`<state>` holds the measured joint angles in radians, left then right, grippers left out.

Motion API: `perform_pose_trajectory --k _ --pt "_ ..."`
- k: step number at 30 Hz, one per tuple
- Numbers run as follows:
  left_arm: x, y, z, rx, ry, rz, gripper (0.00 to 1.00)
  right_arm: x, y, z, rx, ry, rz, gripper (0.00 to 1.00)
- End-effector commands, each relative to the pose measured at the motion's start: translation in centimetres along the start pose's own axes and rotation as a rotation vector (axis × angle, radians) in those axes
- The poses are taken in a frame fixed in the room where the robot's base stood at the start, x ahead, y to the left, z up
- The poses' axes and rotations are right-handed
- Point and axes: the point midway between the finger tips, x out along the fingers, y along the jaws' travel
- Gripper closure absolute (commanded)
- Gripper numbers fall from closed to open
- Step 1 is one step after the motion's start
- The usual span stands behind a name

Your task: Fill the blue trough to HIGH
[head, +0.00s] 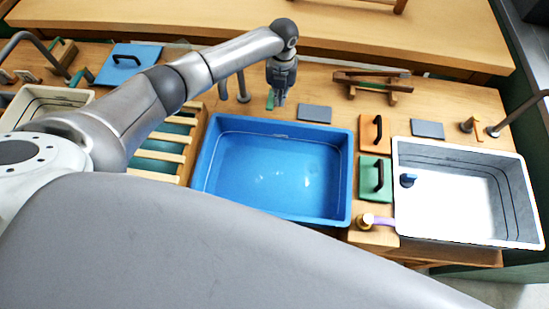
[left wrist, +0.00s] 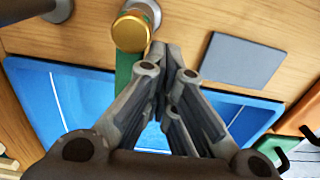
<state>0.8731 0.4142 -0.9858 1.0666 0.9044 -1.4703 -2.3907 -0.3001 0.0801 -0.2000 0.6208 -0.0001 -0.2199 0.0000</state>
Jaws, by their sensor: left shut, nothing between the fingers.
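The blue trough (head: 345,185) sits in the wooden counter at the middle of the head view. A thin line runs along its inner wall, and bright glints show low inside; I cannot tell the water level. My left gripper (head: 279,102) is shut and empty, pointing down just behind the trough's back rim. A brass-coloured knob (left wrist: 131,30) with a green lever (left wrist: 125,72) is right beside the fingertips in the left wrist view (left wrist: 158,52). The lever also shows in the head view (head: 270,100). I cannot tell whether the fingers touch it. My right gripper is out of view.
Grey posts (head: 243,88) stand behind the trough. A grey plate (head: 314,113) lies right of the gripper. Orange (head: 369,133) and green (head: 368,178) handled panels separate the trough from a white basin (head: 470,165). A slatted rack (head: 160,160) lies left, under my arm.

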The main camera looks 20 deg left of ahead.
Motion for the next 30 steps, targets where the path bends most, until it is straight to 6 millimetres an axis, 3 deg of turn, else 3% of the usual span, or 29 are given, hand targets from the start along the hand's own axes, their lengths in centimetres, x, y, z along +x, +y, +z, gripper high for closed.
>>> perform_pose_trajectory --k 5,21,30 --pt "-0.8 -0.3 0.2 0.001 -0.002 -0.001 1.0 -0.4 0.0 0.0 0.0 0.0 0.0 1.0" --pt "-5.8 -1.6 0.7 0.0 -0.002 -0.001 1.0 -3.8 0.1 -0.3 0.0 -0.001 0.0 1.0" --pt "-5.9 -1.7 0.8 0.0 -0.002 -0.001 1.0 -3.8 0.0 -0.3 0.0 -0.001 0.0 1.0"
